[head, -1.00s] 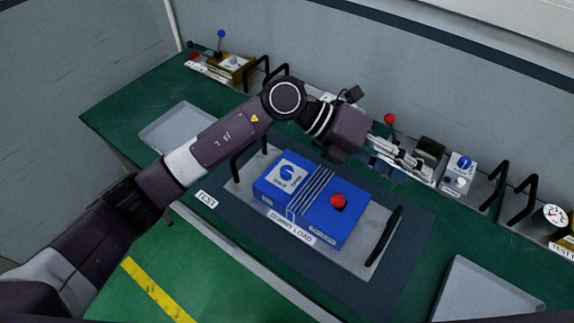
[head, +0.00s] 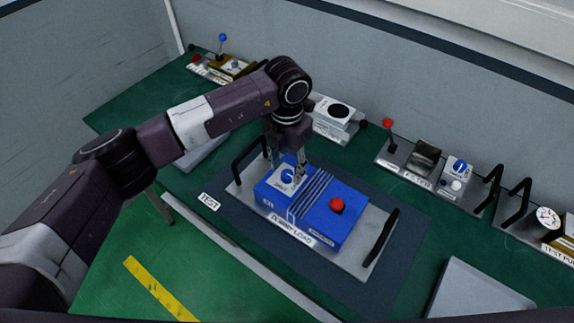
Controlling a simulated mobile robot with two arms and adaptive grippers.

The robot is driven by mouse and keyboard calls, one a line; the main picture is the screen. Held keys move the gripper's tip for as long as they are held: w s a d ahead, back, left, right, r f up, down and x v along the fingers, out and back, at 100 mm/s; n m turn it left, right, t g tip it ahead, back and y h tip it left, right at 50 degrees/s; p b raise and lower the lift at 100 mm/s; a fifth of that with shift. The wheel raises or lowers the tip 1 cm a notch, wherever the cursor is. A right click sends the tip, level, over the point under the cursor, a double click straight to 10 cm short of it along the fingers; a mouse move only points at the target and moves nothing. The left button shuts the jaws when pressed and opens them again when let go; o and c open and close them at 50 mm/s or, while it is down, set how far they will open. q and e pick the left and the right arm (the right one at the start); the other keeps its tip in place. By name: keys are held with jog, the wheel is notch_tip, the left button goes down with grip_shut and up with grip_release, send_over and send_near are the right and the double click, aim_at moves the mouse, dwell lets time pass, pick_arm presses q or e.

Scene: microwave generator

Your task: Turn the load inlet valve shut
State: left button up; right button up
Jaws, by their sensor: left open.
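The blue box of the dummy load (head: 333,230) sits on a grey plate with black handles, on the dark mat. A blue round knob (head: 287,176) on a white label plate is at the box's left end; I take it as the load inlet valve. The label's small print and the knob's exact setting are too small to read. My left gripper (head: 286,170) points down over this knob with its fingers open, one to each side of it in the picture. Whether they touch the knob I cannot tell. My right gripper is out of view.
A red button (head: 337,204) is on the same box. A black handle (head: 251,158) stands close to my left gripper. Behind are a white unit (head: 335,118), a filter unit (head: 424,156) with a red-tipped lever, and a gauge (head: 547,218). A grey tray (head: 480,292) is front right.

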pick_arm(q)
jog(key=shift+d+f, duration=0.1)
jog(key=shift+f, duration=0.6)
grip_shut()
jog(key=shift+f+m+b, duration=0.15)
jog(key=shift+m+b, duration=0.15)
jog(key=shift+b, duration=0.4)
jog(key=m+b, duration=1.1)
jog(key=b, duration=0.4)
jog(key=m+b, duration=0.2)
jog(key=shift+m, duration=0.3)
jog(key=shift+r+m+b, duration=0.2)
jog(key=shift+m+b, duration=0.5)
jog(key=shift+m, duration=1.1)
